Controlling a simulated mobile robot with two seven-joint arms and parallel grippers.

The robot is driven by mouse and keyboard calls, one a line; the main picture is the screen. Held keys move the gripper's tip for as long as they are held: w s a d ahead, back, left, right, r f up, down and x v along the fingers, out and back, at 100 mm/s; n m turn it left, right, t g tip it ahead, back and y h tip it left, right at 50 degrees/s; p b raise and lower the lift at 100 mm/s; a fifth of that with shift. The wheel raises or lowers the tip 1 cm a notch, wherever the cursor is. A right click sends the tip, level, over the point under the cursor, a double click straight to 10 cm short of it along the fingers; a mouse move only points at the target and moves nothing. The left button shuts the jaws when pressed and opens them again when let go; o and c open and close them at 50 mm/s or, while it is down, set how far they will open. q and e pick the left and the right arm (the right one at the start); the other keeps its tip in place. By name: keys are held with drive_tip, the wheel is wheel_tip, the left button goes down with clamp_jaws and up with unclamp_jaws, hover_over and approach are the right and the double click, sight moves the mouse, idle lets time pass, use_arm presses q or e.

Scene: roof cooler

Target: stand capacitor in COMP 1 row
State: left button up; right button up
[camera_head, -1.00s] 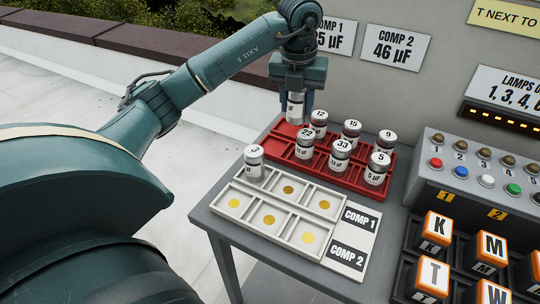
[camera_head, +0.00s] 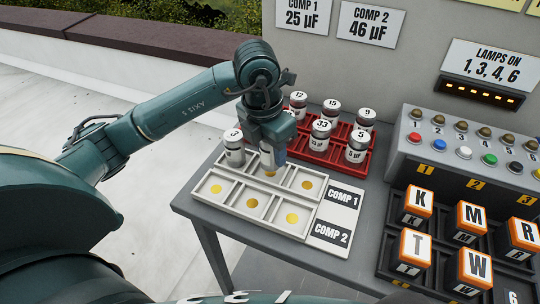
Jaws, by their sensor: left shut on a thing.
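My left gripper (camera_head: 270,160) is shut on a capacitor (camera_head: 267,157), a pale can mostly hidden by the fingers. It is at the middle cell of the back row of the white tray (camera_head: 236,210), the row beside the COMP 1 label (camera_head: 345,197). That cell's yellow dot shows just below the fingertips; I cannot tell whether the can touches the tray. Another silver capacitor (camera_head: 234,150) stands upright in the left cell of this row. The right cell (camera_head: 306,185) is empty, and the COMP 2 row's cells (camera_head: 252,203) are empty. My right gripper is out of view.
The red rack (camera_head: 343,158) behind holds several upright capacitors, among them 33 (camera_head: 320,136) and 5 (camera_head: 356,150); my gripper hides part of it. A lamp and button panel (camera_head: 465,150) and lettered orange blocks (camera_head: 418,203) stand to the right. Wall signs read COMP 1 25 µF and COMP 2 46 µF.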

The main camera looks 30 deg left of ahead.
use_arm(q)
wheel_tip(320, 180, down, 2)
drive_tip(key=shift+f, duration=0.2)
drive_tip(key=shift+f, duration=0.2)
drive_tip(key=o, duration=1)
drive_tip(key=shift+o, duration=0.2)
drive_tip(key=shift+r, duration=0.1)
